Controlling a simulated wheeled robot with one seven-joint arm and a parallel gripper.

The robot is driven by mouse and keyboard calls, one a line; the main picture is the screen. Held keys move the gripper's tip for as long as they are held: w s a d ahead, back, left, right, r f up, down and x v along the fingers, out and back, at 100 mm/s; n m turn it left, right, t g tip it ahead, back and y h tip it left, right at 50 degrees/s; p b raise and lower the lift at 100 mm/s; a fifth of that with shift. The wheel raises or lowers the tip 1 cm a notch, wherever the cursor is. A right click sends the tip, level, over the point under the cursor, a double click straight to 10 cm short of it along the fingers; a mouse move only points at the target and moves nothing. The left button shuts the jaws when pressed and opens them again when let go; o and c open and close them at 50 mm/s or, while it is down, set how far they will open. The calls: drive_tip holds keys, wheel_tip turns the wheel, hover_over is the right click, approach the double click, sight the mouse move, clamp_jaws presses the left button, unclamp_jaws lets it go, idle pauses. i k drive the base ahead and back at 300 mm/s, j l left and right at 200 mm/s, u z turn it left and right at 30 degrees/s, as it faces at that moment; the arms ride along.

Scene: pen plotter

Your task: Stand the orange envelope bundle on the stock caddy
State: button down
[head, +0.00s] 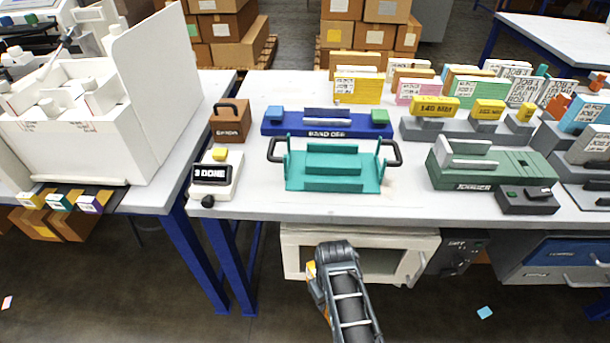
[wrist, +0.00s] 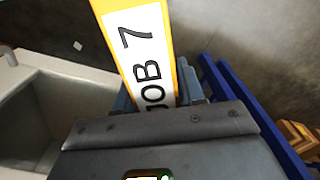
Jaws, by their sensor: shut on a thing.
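My gripper (wrist: 165,104) is shut on the orange envelope bundle (wrist: 176,40), which has a white label reading JOB 7. In the head view my gripper (head: 316,287) is in front of the table, with only a sliver of orange showing beside it. The rest of the bundle is hidden there by my arm. The teal rack with two dark side handles (head: 335,184), which looks like the stock caddy, stands near the table's front edge. Its slots look empty. The bundle is apart from it.
A white open cabinet (head: 405,243) is under the table. Blue table legs (head: 201,257) stand at left.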

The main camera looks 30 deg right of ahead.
sight(333, 182)
drive_tip(key=i+j+z, duration=0.2)
drive_tip(key=j, duration=0.65)
drive_tip(key=i+j+z, duration=0.15)
drive_tip(key=j, duration=0.75)
drive_tip(key=j+z, duration=0.2)
drive_tip(key=j, duration=0.7)
drive_tip(key=i, duration=0.05)
